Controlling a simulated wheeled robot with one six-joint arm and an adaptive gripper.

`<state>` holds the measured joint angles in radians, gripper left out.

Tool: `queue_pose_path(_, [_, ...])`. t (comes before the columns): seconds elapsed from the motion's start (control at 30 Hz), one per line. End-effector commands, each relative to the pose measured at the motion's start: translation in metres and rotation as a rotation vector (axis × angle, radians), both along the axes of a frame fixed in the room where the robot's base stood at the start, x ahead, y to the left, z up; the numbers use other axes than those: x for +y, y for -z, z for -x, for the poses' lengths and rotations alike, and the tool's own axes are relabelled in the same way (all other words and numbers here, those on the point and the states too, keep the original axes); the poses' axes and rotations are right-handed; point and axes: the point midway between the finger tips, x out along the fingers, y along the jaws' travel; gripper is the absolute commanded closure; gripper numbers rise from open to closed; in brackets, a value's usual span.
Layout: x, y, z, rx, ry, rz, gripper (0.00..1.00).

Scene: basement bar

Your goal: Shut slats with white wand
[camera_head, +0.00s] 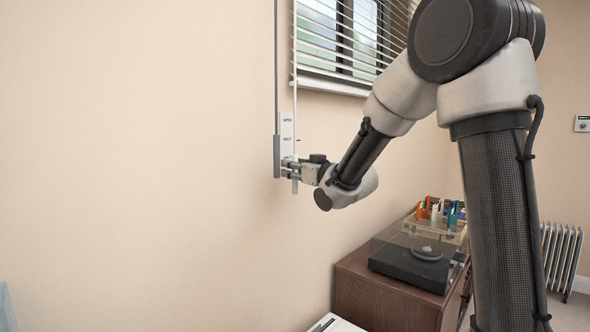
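The window blind (340,42) is at the top of the view, its slats apart with the window and greenery showing between them. A thin white wand (295,70) hangs at the blind's left side, and its lower tip shows just below my gripper. A darker grey wand (277,80) with a thicker lower end hangs to its left. My gripper (290,171) is at the lower part of the white wand, its fingers reaching left across it. The fingers are too small to tell whether they are closed on the wand.
A small label plate (287,128) with markings such as "OPEN" is on the wall behind the wands. A brown cabinet (365,295) holds a turntable (410,262) and a crate of colourful items (437,215) below my arm. A radiator (560,255) stands at right. The left wall is bare.

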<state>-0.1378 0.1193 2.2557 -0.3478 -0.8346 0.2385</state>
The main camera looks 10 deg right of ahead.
Motion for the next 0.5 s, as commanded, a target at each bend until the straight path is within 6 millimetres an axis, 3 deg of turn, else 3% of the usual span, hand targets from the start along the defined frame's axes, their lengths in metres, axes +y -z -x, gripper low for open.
queue_pose_path(0.07, [-0.0002,-0.0001,0.0001,0.0,0.0,0.0,0.66])
queue_pose_path(0.27, [-0.0003,-0.0001,0.0002,0.0,0.0,0.0,1.0])
queue_pose_path(0.5, [-0.0003,0.0042,0.0001,0.002,0.0,0.0,1.0])
